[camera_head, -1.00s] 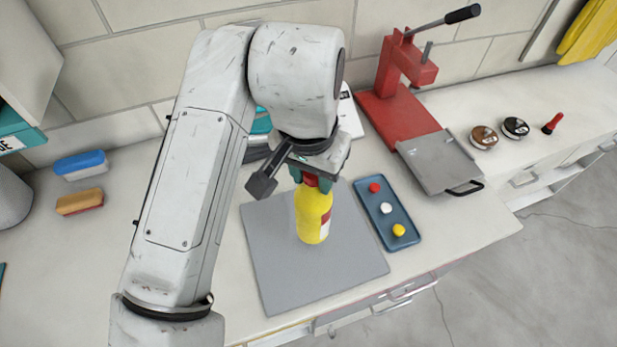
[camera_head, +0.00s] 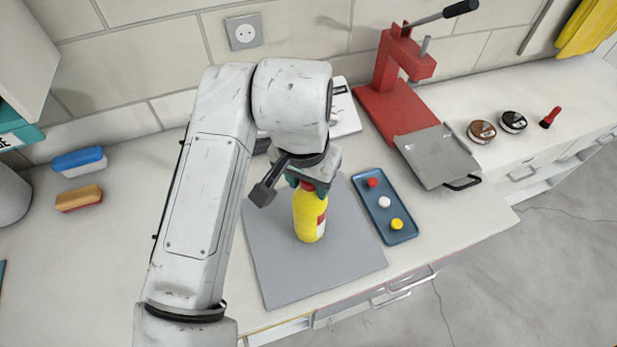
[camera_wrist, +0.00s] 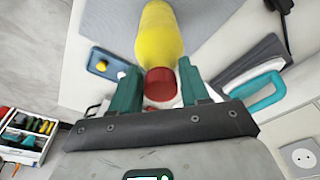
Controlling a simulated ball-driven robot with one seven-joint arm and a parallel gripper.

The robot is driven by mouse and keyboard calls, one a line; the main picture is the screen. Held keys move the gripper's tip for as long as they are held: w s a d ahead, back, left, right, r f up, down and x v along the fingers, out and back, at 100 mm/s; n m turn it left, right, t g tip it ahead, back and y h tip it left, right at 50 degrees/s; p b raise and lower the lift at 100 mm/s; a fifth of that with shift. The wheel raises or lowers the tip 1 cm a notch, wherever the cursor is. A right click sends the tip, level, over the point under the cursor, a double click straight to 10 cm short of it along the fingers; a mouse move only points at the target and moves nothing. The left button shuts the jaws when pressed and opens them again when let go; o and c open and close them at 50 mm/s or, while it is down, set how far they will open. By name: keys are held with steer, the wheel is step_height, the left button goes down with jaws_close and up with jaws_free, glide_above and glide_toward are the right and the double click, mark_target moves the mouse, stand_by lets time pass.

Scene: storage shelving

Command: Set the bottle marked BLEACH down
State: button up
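A yellow bottle (camera_head: 307,216) with a red cap and a white-and-red label stands upright over the grey mat (camera_head: 272,265). The label text cannot be read. Its base looks at or very close to the mat; a gap cannot be made out. My gripper (camera_head: 308,185) is above it, pointing down, with teal fingers around its top. In the wrist view, the fingers (camera_wrist: 160,88) close in on both sides of the red cap, and the yellow body (camera_wrist: 160,35) extends away from them. The far side of the cap is hidden.
A blue tray (camera_head: 367,190) with red, white and yellow caps lies right of the mat. A red press (camera_head: 395,105) and a grey metal plate (camera_head: 437,155) are behind it. The mat's front is clear.

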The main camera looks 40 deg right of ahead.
steer(key=shift+o, duration=1.2)
steer(key=shift+r, duration=0.1)
